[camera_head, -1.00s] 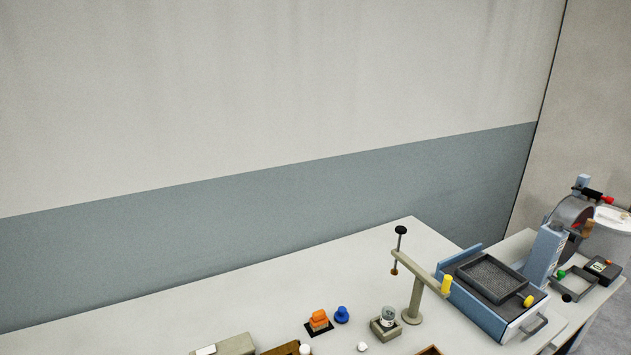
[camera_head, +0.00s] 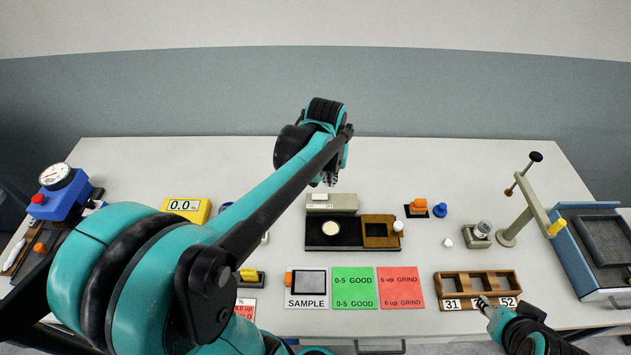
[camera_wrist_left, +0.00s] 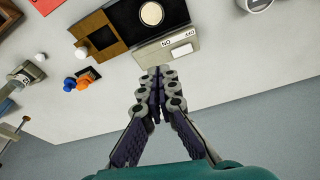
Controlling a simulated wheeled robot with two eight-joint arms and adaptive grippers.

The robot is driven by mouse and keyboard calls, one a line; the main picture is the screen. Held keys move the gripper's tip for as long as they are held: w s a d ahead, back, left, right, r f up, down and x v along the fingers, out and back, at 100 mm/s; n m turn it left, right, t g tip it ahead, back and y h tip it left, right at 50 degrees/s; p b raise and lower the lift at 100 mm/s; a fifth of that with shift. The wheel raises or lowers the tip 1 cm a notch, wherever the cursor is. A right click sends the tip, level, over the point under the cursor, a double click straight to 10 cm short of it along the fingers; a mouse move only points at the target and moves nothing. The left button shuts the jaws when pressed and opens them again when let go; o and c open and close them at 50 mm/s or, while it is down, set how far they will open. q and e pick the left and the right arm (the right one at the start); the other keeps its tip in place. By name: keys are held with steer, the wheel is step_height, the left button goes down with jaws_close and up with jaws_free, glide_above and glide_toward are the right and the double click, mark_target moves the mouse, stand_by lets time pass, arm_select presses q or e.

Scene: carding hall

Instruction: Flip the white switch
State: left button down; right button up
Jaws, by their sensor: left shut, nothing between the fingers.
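The white switch (camera_head: 319,197) is a small pale rocker on the left part of a beige-grey box (camera_head: 345,204), behind the black stand. The switch also shows in the left wrist view (camera_wrist_left: 185,46), beside a label strip on the box. My left gripper (camera_head: 329,181) is at the far side of the box, its fingers partly hidden by my arm. In the left wrist view the gripper (camera_wrist_left: 158,72) is shut and empty, its tips close to the box edge; contact cannot be told. My right gripper (camera_head: 484,303) is small at the lower right, near the wooden rack; its opening is unclear.
A black stand (camera_head: 316,242) with a pale disc and a wooden frame lies in front of the box. Orange and blue knobs (camera_head: 440,210) stand to the right. The wooden rack (camera_head: 437,286) is at the front right. The table behind the box is clear.

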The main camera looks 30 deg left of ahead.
mark_target(315, 196)
arm_select(q)
steer(key=w+a+f+n+g+p, duration=0.2)
steer(key=w+a+p, duration=0.2)
steer(key=a, duration=0.4)
steer(key=shift+w+f+g+h, duration=0.15)
steer(key=shift+w+g+h, duration=0.15)
steer(key=shift+w, duration=0.6)
steer(key=shift+f, duration=0.1)
step_height(315, 196, down, 14)
steer(key=shift+r+b, duration=0.1)
steer(key=shift+b, duration=0.6)
